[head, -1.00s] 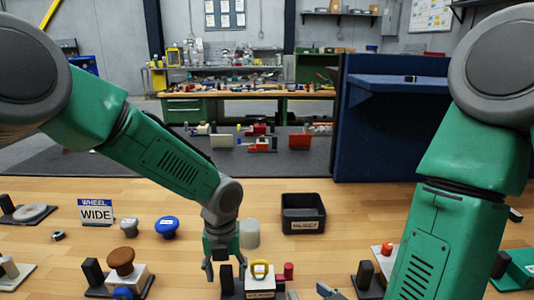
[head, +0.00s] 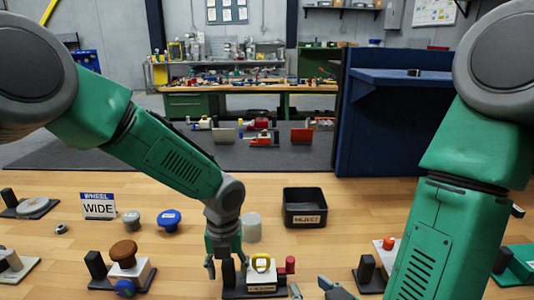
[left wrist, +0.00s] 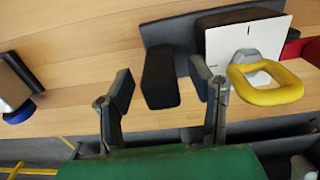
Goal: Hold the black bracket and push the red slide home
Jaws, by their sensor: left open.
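The black bracket (left wrist: 160,78) is an upright rounded block on a dark base plate, beside a white box (head: 262,276) with a yellow ring handle (head: 262,262). My left gripper (head: 226,264) is open above it. In the left wrist view its fingers (left wrist: 160,92) are on either side of the bracket, with a gap on the left; contact on the right cannot be told. A red part (head: 290,264), seemingly the slide, sticks out on the box's right and shows partly in the left wrist view (left wrist: 308,50). My right gripper (head: 335,289) is at the bottom edge, partly cut off.
Similar fixtures stand left, with a brown knob (head: 124,251), and right, with an orange-red button (head: 389,243). A black reject bin (head: 304,222), pale cylinder (head: 251,228) and blue knob (head: 168,220) are behind. Bare wood lies between them.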

